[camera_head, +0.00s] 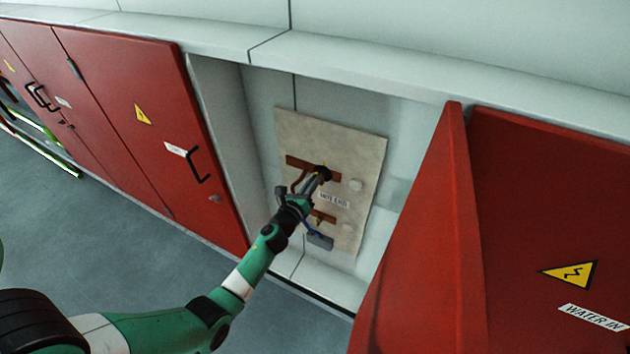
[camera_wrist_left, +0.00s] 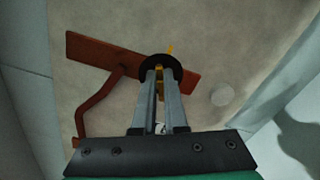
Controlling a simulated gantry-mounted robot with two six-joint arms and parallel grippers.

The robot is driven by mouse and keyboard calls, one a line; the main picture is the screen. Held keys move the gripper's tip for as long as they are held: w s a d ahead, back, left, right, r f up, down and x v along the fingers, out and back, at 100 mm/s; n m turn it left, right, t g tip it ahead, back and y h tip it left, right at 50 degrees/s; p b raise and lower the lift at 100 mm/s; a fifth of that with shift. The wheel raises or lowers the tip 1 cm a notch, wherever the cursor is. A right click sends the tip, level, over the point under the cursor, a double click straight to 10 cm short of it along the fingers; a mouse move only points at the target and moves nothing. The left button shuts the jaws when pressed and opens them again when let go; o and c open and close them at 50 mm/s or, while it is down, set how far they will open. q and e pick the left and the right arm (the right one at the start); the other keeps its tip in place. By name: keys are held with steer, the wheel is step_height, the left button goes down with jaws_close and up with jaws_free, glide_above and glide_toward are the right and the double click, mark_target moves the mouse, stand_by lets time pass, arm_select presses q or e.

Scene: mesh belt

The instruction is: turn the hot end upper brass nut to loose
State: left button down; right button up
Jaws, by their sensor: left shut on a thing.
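The hot end panel (camera_head: 355,150) is a beige board in an open wall recess, with a "HOT END" label (camera_head: 334,199). An upper copper-brown bar (camera_head: 298,161) crosses it and also shows in the left wrist view (camera_wrist_left: 95,48). A black round piece (camera_wrist_left: 174,64) sits on this bar. The upper brass nut (camera_wrist_left: 160,88) shows as a yellow sliver between the fingers; most of it is hidden. My left gripper (camera_head: 319,177) is shut on it, its fingers (camera_wrist_left: 160,80) pointing at the bar. My right gripper is not in view.
A lower copper bar (camera_head: 322,216) and a grey block (camera_head: 320,241) sit below my gripper. A brown pipe (camera_wrist_left: 103,98) bends down from the upper bar. Red cabinet doors (camera_head: 120,100) stand left, and an open red door (camera_head: 430,230) bounds the recess at right.

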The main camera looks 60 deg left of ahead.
arm_select(q)
steer(key=n, duration=0.4)
steer(key=shift+s+a+f+n, duration=0.15)
steer(key=shift+a+n, duration=0.05)
steer(key=shift+n, duration=0.1)
steer(key=n, duration=0.4)
steer(key=f+n+b, duration=0.1)
steer(key=n, duration=0.9)
steer(key=shift+f, duration=0.25)
steer(key=shift+n, duration=0.3)
steer(key=c, duration=1)
jaws_free()
steer(key=shift+o, duration=0.2)
